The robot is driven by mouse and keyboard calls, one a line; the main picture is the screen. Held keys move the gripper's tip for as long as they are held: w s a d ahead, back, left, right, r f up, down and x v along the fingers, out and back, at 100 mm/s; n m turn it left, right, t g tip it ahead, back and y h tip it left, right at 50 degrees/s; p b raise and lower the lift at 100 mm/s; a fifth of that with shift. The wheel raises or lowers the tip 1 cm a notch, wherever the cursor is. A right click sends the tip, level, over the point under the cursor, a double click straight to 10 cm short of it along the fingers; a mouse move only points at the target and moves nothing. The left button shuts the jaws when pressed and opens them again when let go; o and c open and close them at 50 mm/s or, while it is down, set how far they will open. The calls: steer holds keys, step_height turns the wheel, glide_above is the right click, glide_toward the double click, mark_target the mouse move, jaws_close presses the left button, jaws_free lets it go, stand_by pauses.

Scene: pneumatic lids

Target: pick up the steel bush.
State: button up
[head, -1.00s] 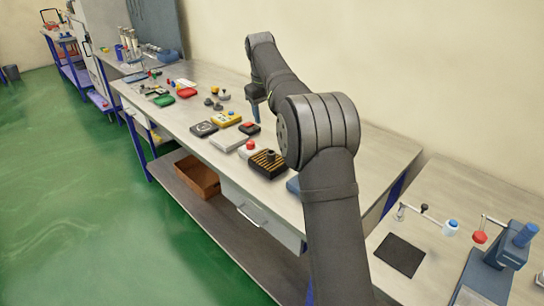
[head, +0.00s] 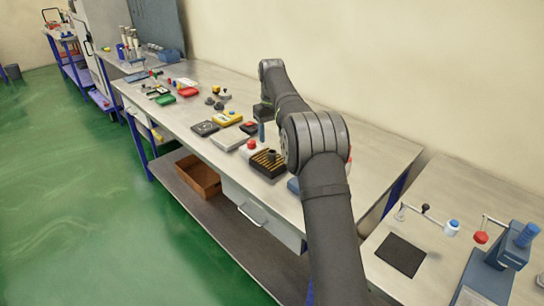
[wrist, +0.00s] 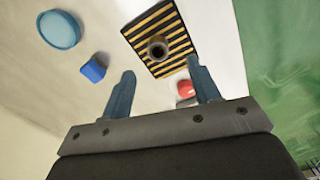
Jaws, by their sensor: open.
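The steel bush (wrist: 157,48) is a dark grey ring with an open bore. It stands upright on a black-and-yellow striped pad (wrist: 175,68) in the wrist view. In the head view the bush (head: 271,154) shows small on the same pad (head: 257,164), near the bench's front edge. My gripper (wrist: 162,71) is open and empty, with its two blue fingers apart. The bush appears ahead of the fingertips, between their lines, and not touching them. In the head view the fingers are partly hidden behind my arm, just behind the pad.
A red-domed button box (head: 250,148) stands beside the pad; its dome (wrist: 185,88) shows close to one finger. A blue block (wrist: 93,68) and a round blue dish (wrist: 60,30) lie on the other side. Several boxes and knobs line the bench to the left.

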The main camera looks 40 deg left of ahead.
mark_target(272, 152)
step_height(272, 152, down, 3)
steer(key=shift+f, duration=0.15)
steer(key=shift+w+a+f, duration=0.1)
steer(key=shift+w+f, duration=0.05)
steer(key=shift+f, duration=1.2)
steer(key=shift+w+a+f, duration=0.1)
steer(key=shift+f, duration=1.25)
steer(key=c, duration=1.2)
